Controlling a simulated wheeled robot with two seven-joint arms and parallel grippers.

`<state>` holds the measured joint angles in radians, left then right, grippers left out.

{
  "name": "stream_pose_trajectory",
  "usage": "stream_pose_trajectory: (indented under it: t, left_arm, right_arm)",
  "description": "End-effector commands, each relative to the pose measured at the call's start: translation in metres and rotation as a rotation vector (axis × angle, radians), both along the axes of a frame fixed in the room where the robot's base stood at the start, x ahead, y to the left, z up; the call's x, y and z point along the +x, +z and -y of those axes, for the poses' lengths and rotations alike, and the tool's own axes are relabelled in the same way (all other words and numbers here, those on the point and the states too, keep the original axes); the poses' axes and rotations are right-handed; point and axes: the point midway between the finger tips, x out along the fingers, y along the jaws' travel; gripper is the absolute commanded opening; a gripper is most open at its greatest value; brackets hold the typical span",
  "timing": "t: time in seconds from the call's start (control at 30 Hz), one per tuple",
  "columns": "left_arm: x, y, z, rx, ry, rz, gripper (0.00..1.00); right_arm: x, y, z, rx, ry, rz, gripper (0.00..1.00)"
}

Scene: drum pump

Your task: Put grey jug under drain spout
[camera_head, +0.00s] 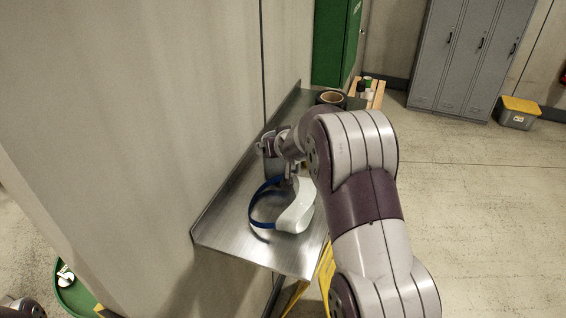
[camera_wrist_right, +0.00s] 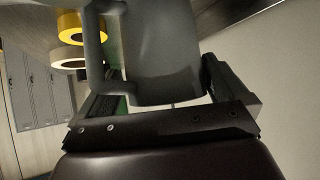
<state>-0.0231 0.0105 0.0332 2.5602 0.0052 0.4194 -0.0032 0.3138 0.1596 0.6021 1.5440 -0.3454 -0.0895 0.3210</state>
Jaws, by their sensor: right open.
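The grey jug (camera_wrist_right: 160,50) fills the upper middle of the right wrist view, with its handle on the left side. My right gripper (camera_wrist_right: 155,88) is open, with a finger on either side of the jug. I cannot tell whether the fingers touch it. In the head view my right gripper (camera_head: 280,148) is over the metal shelf by the wall, and the arm and gripper hide most of the jug. I cannot make out a drain spout in either view. Only a bit of what looks like my left arm shows at the bottom left corner; its gripper is out of view.
A white visor with a blue band (camera_head: 297,208) lies on the near part of the metal shelf (camera_head: 222,222). A brown ring-shaped item (camera_head: 331,98) is at the shelf's far end. Grey lockers (camera_head: 460,55) and a yellow-lidded box (camera_head: 518,112) stand far off. The floor right is open.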

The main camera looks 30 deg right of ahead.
Motion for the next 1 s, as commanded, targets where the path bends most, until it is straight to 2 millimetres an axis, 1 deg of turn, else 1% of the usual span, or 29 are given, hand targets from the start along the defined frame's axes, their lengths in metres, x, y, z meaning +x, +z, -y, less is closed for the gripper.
stream_pose_trajectory:
  t: [0.17,0.2,0.27,0.3,0.37,0.4,0.63,0.77,0.87,0.9,1.0]
  left_arm:
    - [0.000,0.000,0.000,0.000,0.000,0.000,0.40]
    - [0.000,0.000,0.000,0.000,0.000,0.000,0.40]
    - [0.000,0.000,0.000,0.000,0.000,0.000,0.40]
    - [0.000,0.000,0.000,0.000,0.000,0.000,0.40]
    - [0.000,0.000,0.000,0.000,0.000,0.000,0.40]
    - [0.000,0.000,0.000,0.000,0.000,0.000,0.40]
    - [0.000,0.002,0.000,0.000,0.000,0.000,0.40]
    - [0.000,0.011,0.000,0.000,0.000,0.000,0.40]
    - [0.000,0.024,0.000,0.000,0.000,0.000,0.40]
    - [0.000,0.031,0.000,0.000,0.000,0.000,0.40]
    - [0.000,0.059,0.000,0.000,0.000,0.000,0.40]
  right_arm:
    - [0.000,0.000,0.000,0.000,0.000,0.000,1.00]
    - [0.000,0.000,0.000,0.000,0.000,0.000,0.87]
    - [0.000,0.000,0.000,0.000,0.000,0.000,0.67]
    - [0.000,0.000,0.000,0.000,0.000,0.000,0.55]
    - [0.000,0.001,0.000,0.000,0.000,0.001,0.55]
    - [0.000,0.001,0.000,-0.001,0.000,0.002,0.50]
    - [0.000,0.004,0.000,-0.001,0.001,0.001,0.50]
    - [0.000,0.020,0.000,-0.002,0.001,0.003,0.50]
    - [0.000,0.041,0.000,-0.001,0.001,0.003,0.50]
    - [0.000,0.051,0.000,-0.001,0.001,0.003,0.50]
    - [-0.016,0.067,0.017,0.000,-0.004,-0.003,0.50]
